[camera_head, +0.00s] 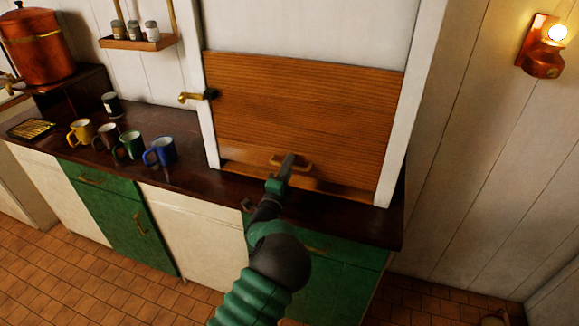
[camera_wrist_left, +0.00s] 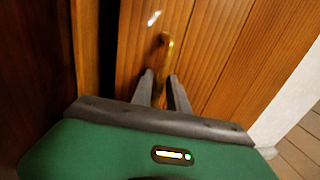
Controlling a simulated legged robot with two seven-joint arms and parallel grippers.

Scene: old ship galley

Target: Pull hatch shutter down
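The hatch shutter (camera_head: 300,112) is a brown wooden panel low in its white frame, its bottom edge near the dark counter. A brass handle (camera_head: 304,165) sits near its lower edge; the handle also shows in the left wrist view (camera_wrist_left: 165,42). My left gripper (camera_head: 288,160) is at this handle. In the left wrist view its fingers (camera_wrist_left: 162,80) are close together, one on each side of the handle, and look shut on it. Exact contact is partly hidden. My right gripper is not in view.
A brass latch (camera_head: 190,97) sticks out at the frame's left side. Several mugs, including a blue one (camera_head: 160,152), stand on the counter (camera_head: 200,182) to the left. A copper urn (camera_head: 38,47) and a spice shelf (camera_head: 138,43) are farther left. A lit lamp (camera_head: 543,50) hangs on the right wall.

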